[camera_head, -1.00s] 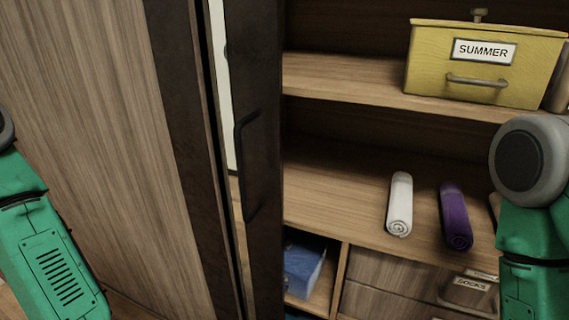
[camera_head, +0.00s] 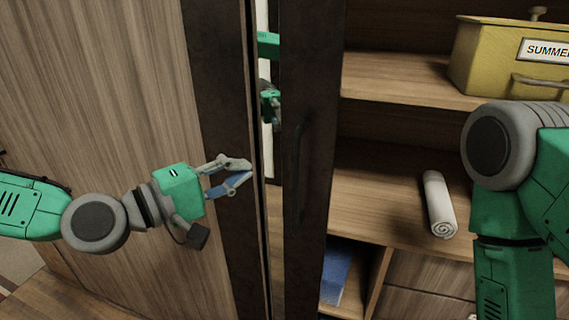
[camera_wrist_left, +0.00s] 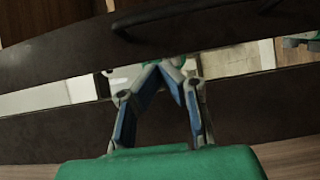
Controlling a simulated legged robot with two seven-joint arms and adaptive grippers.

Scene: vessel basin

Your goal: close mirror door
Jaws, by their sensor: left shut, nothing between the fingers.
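The mirror door has a dark frame (camera_head: 304,150) with a dark vertical handle (camera_head: 297,175) and a narrow strip of mirror beside it. The door stands open, with the shelves showing to its right. My left gripper (camera_head: 245,172) is shut and empty, in front of the dark cabinet edge just left of the mirror strip. In the left wrist view its fingers (camera_wrist_left: 165,68) meet over the mirror strip (camera_wrist_left: 235,60), between two dark frame bars; I cannot tell whether they touch. The handle also shows there (camera_wrist_left: 190,35). My right arm comes in at the right; its gripper is out of view.
A wooden panel (camera_head: 90,90) fills the left. The shelves hold a yellow box (camera_head: 490,60) labelled SUMMER, a white rolled towel (camera_head: 438,205) and a blue item (camera_head: 335,272) low down. Drawers (camera_head: 430,295) sit below.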

